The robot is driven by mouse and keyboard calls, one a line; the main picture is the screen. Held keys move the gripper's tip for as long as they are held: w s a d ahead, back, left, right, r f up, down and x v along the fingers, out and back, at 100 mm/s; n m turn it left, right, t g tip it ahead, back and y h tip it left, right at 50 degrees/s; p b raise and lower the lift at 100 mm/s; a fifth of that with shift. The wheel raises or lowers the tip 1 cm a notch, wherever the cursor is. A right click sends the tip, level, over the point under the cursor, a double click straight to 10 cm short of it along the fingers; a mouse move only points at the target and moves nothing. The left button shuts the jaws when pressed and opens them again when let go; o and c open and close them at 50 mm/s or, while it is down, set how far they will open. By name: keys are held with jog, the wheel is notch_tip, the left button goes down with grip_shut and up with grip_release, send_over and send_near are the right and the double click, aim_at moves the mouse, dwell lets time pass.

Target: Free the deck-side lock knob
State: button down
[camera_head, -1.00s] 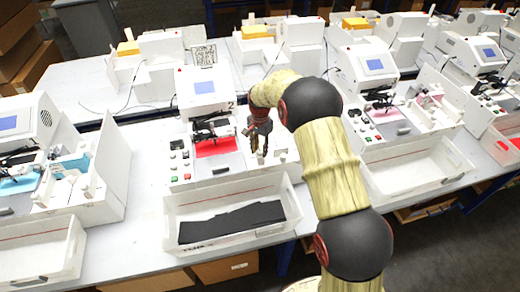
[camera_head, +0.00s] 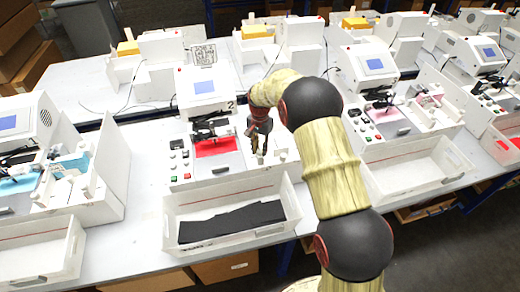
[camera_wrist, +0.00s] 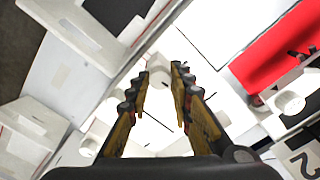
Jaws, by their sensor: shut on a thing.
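My gripper (camera_head: 258,148) points down over the right side of the plotter marked 2 (camera_head: 205,88), right of its red sheet (camera_head: 216,147). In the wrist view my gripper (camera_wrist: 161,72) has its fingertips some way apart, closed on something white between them. This fits the deck-side lock knob, but its outline blends into the white deck and is mostly hidden by the fingers. The red sheet (camera_wrist: 268,52) also shows at the right of the wrist view, with a white round part (camera_wrist: 291,103) beside it.
A white bin (camera_head: 232,240) with black material stands in front of the plotter. Buttons (camera_head: 180,160) line the plotter's left side. Similar plotters stand close on both sides, one with blue sheet (camera_head: 72,164), one with pink (camera_head: 380,98).

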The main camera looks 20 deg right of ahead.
jog(key=n, duration=0.8)
jog(key=shift+b, duration=0.4)
jog(key=n, duration=0.4)
jog(key=shift+n, duration=2.2)
jog(key=c, duration=1.6)
grip_release()
jog(key=shift+r, duration=0.1)
